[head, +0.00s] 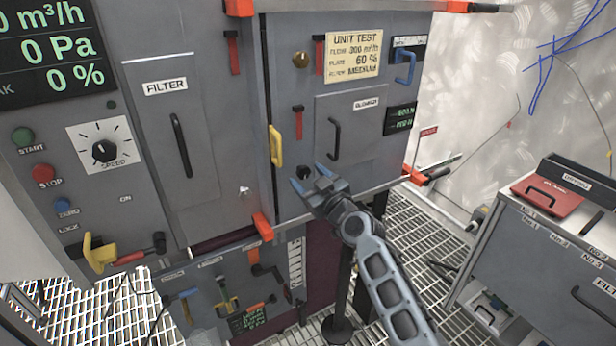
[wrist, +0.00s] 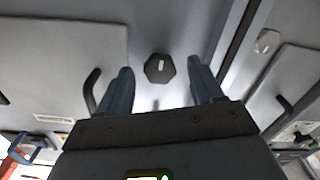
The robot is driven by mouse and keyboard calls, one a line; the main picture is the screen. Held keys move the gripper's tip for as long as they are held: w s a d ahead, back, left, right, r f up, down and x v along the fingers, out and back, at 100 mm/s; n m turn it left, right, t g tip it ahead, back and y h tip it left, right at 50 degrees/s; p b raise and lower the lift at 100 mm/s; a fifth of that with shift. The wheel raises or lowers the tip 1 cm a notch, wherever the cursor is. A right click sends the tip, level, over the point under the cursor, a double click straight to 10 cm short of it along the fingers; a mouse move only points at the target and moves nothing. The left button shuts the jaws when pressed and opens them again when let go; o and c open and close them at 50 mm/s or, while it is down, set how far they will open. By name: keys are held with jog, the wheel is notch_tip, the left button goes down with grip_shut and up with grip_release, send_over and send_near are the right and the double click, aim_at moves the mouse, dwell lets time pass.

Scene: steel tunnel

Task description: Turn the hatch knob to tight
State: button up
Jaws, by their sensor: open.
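The hatch knob (wrist: 159,68) is a black, many-sided knob with a short white mark, in the upper middle of the wrist view. In the head view it is a small dark shape (head: 305,171) below the hatch door (head: 362,138), partly hidden by my gripper. My gripper (head: 308,179) is open, its blue-grey fingers pointing at the cabinet face. In the wrist view the gripper's fingers (wrist: 160,68) stand on either side of the knob with gaps between. I cannot tell whether the fingertips reach around the knob in depth.
A black hatch handle (head: 335,138) is above and right of the knob, and a yellow handle (head: 275,146) is to its left. An orange corner block (head: 262,226) sits lower left. A grey drawer cabinet (head: 545,250) stands right; grating floor lies between.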

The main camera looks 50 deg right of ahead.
jog(key=shift+w+d, duration=0.1)
jog(key=shift+w, duration=0.25)
jog(key=shift+c, duration=0.4)
jog(key=c, duration=1)
